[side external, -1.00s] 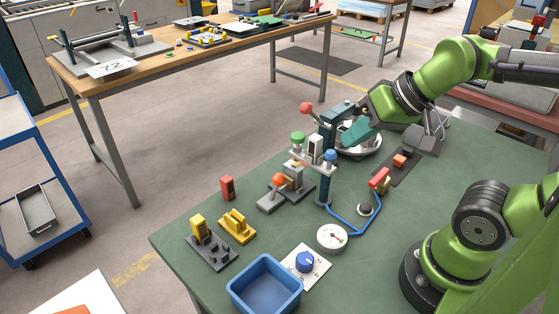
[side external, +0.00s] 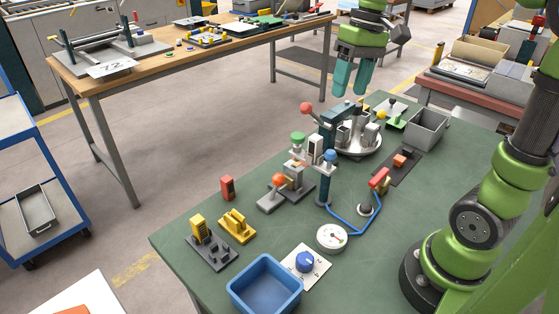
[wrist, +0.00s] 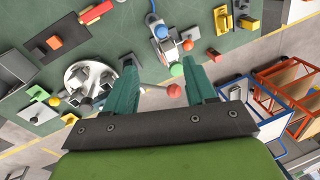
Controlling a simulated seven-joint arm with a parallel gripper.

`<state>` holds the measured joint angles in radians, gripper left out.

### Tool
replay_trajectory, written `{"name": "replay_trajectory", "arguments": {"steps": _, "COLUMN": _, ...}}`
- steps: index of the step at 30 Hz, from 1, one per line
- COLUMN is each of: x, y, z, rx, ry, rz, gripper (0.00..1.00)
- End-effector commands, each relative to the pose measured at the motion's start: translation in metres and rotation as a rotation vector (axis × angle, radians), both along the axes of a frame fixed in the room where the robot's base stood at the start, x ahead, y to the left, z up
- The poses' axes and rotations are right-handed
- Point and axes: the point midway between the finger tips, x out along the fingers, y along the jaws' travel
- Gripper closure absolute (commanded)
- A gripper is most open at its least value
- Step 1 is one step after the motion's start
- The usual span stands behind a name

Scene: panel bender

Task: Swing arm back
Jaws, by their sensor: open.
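A dark teal arm (side external: 334,122) with a red ball knob (side external: 306,108) on a short rod stands at the left edge of a round silver plate (side external: 372,151) that carries several grey blocks. My gripper (side external: 351,92) hangs above the plate, pointing down, its two teal fingers apart and empty. In the wrist view, the red ball knob (wrist: 174,91) and its rod show in the gap between the fingers of my gripper (wrist: 164,72), lower down and not touched as far as I can tell. The silver plate (wrist: 76,75) lies left of the fingers there.
A post with green (side external: 297,138) and blue knobs stands left of the plate. A red-handled lever (side external: 379,178), a round gauge (side external: 332,237) and a blue bin (side external: 265,284) stand nearer the front. A grey bin (side external: 427,128) is right of the plate.

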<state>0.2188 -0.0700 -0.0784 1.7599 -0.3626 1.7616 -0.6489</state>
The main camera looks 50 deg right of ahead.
Motion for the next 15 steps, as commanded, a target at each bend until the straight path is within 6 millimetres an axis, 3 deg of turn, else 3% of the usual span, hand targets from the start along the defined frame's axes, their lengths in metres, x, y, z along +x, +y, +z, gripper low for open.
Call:
{"name": "replay_trajectory", "arguments": {"steps": 5, "x": -0.002, "y": 0.005, "z": -0.015, "rx": 0.007, "ry": 0.01, "rz": 0.021, "gripper": 0.44}}
{"name": "replay_trajectory", "arguments": {"steps": 15, "x": 0.0, "y": 0.019, "z": -0.084, "rx": 0.008, "ry": 0.011, "rz": 0.022, "gripper": 0.44}}
